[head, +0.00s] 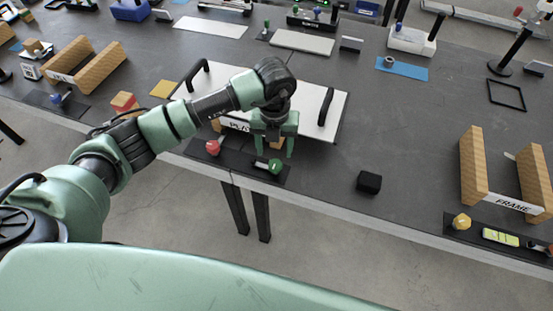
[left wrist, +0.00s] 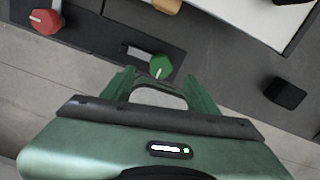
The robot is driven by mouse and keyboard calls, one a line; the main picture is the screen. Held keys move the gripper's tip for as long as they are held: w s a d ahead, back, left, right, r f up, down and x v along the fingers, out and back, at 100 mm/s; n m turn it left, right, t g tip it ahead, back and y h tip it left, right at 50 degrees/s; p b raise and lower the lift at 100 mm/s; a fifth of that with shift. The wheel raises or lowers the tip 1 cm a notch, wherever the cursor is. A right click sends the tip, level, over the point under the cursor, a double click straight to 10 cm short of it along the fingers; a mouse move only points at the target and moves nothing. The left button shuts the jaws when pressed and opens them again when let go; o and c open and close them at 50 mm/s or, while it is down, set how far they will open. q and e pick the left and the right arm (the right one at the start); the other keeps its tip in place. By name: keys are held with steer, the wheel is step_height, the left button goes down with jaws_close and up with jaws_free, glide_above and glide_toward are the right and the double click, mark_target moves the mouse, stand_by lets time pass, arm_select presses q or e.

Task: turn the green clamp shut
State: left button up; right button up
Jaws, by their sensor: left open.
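The green clamp (head: 274,166) is a round green knob with a pale lever, on a dark strip at the table's front edge. It also shows in the left wrist view (left wrist: 160,66), just beyond my fingers and roughly between them. My left gripper (head: 273,152) is open and points down above and just behind the knob, apart from it as far as I can tell. Its fingers also show in the left wrist view (left wrist: 161,84), with nothing between them. A red knob (head: 212,147) sits on the same strip to the left. My right gripper is not in view.
A white board (head: 313,100) with black handles lies behind the strip. A black block (head: 368,182) stands to the right. A wooden frame fixture (head: 473,170) with a yellow knob (head: 461,221) is at far right. The table between block and fixture is clear.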

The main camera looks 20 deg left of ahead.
mark_target(275, 164)
arm_select(q)
steer(key=shift+d+f+p, duration=0.1)
steer(key=shift+f+p, duration=0.45)
steer(key=shift+f, duration=2.65)
steer(key=shift+c, duration=0.3)
jaws_close()
